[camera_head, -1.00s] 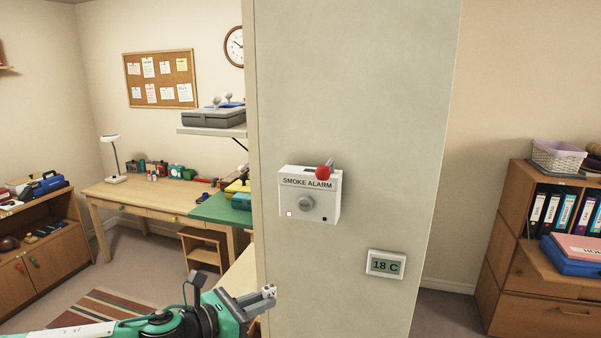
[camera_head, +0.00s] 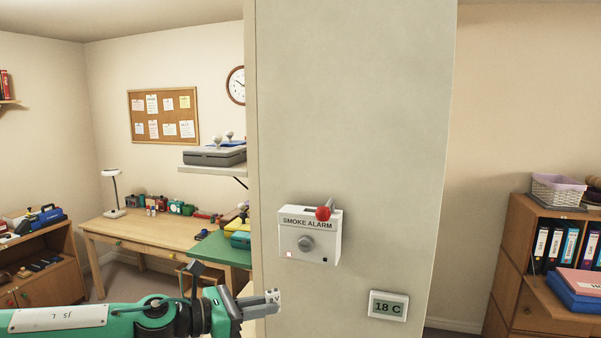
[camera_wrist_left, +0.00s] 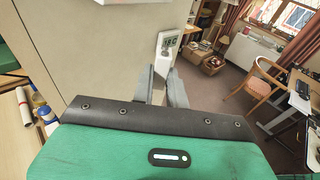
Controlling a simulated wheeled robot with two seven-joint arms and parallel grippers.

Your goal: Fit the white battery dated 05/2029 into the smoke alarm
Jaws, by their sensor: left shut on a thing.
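The white smoke alarm (camera_head: 293,246) is fixed to the front of a pale pillar. It has a round grey knob, a dark opening in its top and a red-balled lever (camera_head: 323,213) at its top right. The date on the battery cannot be read. My right gripper is not in view.
A thermostat reading 18 C (camera_head: 388,306) is on the pillar, right of and below the alarm. A wall shelf (camera_head: 212,168) holds a grey case, left of the pillar. A wooden desk (camera_head: 135,232) stands behind. The pillar face around the alarm is clear.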

